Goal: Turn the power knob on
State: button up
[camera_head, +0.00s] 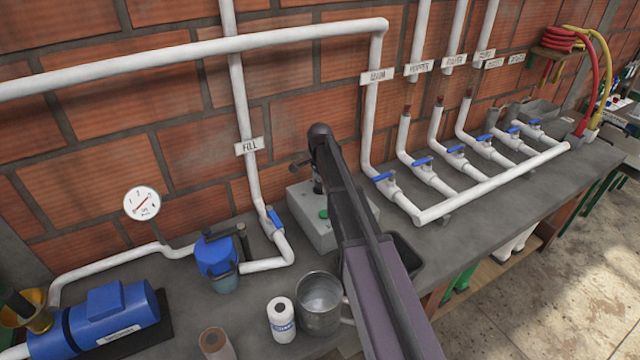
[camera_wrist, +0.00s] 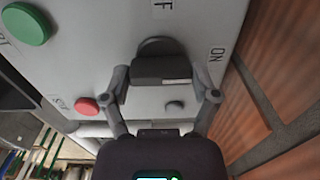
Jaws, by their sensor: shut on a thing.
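A grey control box (camera_head: 308,232) stands on the bench against the brick wall. In the wrist view its face (camera_wrist: 90,70) carries a dark knob (camera_wrist: 160,70), with an ON label to the right and a partly cut-off label ending in F above. A white stripe on the knob's bar lies on its right half. My gripper (camera_wrist: 162,78) has its fingers on either side of the bar and is shut on the knob. In the head view my arm hides much of the box, and the knob is hard to make out.
A green button (camera_wrist: 27,24) and a red button (camera_wrist: 87,106) are on the box face. A metal jug (camera_head: 320,303) and a white roll (camera_head: 281,320) stand in front. White pipes with blue valves (camera_head: 385,177) lie to the right, the FILL pipe (camera_head: 240,105) to the left.

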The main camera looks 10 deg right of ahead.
jog(key=shift+s, duration=0.1)
dwell(0.3)
jog(key=o, duration=1)
jog(key=shift+d, duration=0.1)
jog(key=shift+n, duration=0.4)
